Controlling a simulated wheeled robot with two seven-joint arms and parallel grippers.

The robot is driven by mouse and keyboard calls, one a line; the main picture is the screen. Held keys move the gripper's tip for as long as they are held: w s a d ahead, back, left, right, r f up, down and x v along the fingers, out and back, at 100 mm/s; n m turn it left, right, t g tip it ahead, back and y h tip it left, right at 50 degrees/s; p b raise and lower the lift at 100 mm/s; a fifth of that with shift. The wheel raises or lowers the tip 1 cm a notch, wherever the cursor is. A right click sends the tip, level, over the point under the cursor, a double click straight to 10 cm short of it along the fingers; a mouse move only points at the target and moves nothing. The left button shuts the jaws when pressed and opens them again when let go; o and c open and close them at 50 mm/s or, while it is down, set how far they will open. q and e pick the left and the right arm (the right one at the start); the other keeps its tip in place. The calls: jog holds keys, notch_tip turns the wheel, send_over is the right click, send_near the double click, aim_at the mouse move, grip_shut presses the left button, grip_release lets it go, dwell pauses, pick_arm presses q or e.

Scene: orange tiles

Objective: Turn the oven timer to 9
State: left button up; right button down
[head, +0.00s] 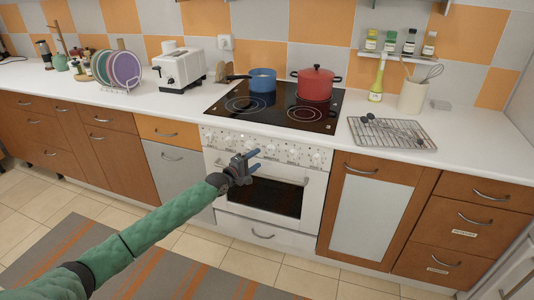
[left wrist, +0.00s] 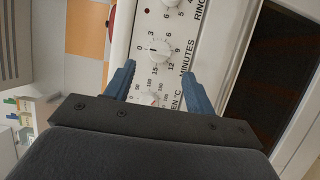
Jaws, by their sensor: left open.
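The oven timer knob (left wrist: 155,50) is white and round, with 0, 3, 6, 9, 12 and 15 around it and the word MINUTES beside it. It shows in the left wrist view just beyond and between my fingertips, and its dark mark appears to be on the side near 0. My left gripper (left wrist: 158,70) has blue fingers, spread open with nothing between them. In the head view my left gripper (head: 257,160) is in front of the white oven (head: 225,185), close to the knob row; I cannot tell there which knob is the timer. My right gripper is not in view.
The OVEN °C knob (left wrist: 153,98) is close to the timer, towards the picture's bottom. Another knob (left wrist: 170,3) is at the top. The oven door handle (head: 285,180) is below the knobs. A blue pan (head: 262,82) and a red pot (head: 315,85) stand on the hob.

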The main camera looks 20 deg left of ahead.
aim_at(269, 151)
pick_arm(q)
jog(key=x, duration=0.5)
jog(key=shift+r+p, duration=0.1)
jog(key=shift+p, duration=0.25)
jog(key=shift+x, duration=1.05)
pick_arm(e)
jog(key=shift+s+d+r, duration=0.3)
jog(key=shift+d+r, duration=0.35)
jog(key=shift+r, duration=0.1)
pick_arm(q)
jog(key=c, duration=1)
jog(key=shift+p, duration=0.3)
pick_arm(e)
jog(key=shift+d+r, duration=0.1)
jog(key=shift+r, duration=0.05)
